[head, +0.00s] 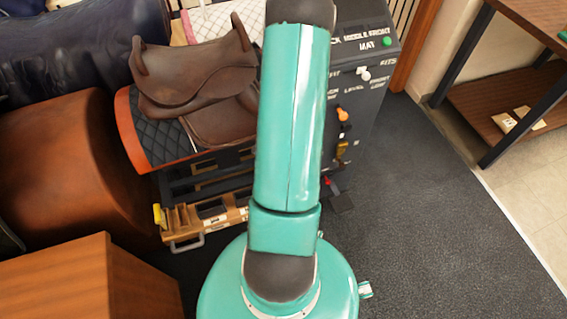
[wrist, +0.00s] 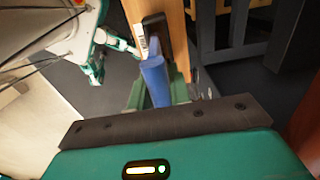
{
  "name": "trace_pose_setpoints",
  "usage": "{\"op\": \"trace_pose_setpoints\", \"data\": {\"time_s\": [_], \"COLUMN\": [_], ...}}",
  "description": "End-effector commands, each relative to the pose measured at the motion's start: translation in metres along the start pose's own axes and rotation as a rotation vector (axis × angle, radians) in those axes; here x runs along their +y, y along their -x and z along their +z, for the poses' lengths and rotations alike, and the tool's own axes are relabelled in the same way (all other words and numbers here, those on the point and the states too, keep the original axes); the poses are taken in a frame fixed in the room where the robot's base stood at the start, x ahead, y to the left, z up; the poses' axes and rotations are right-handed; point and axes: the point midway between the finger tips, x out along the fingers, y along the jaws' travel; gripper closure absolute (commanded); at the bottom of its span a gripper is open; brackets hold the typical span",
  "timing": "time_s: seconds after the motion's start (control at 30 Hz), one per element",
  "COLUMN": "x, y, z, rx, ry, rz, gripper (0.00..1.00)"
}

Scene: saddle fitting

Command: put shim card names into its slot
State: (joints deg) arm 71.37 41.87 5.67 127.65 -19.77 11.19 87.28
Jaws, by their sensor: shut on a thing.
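My gripper (wrist: 158,88) shows in the wrist view, its green fingers shut on a blue, flat-looking piece (wrist: 156,78). A white label with dark bars (wrist: 143,42) shows at the far end of the blue piece. I cannot read it, and cannot tell for sure that this is the shim card. The far end lies close to a dark part (wrist: 155,24) on a wooden upright (wrist: 172,30); I cannot tell whether they touch. In the head view my arm hides the gripper. No slot can be made out for certain.
A brown saddle (head: 200,70) sits on a stand in the head view. A dark labelled panel (head: 360,60) with a green button (head: 387,42) stands behind my arm. A wooden rail (head: 215,217) is low in front. A wooden cabinet (head: 80,285) is lower left. The right floor is clear.

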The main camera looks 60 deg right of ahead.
Motion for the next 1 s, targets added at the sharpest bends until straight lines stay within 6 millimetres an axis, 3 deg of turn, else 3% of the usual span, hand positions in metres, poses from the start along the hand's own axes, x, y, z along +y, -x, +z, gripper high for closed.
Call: {"op": "trace_pose_setpoints", "data": {"time_s": [1.0], "x": [-0.002], "y": [-0.061], "z": [0.002], "rx": [0.000], "ry": [-0.001], "rz": [0.000], "gripper": [1.00]}}
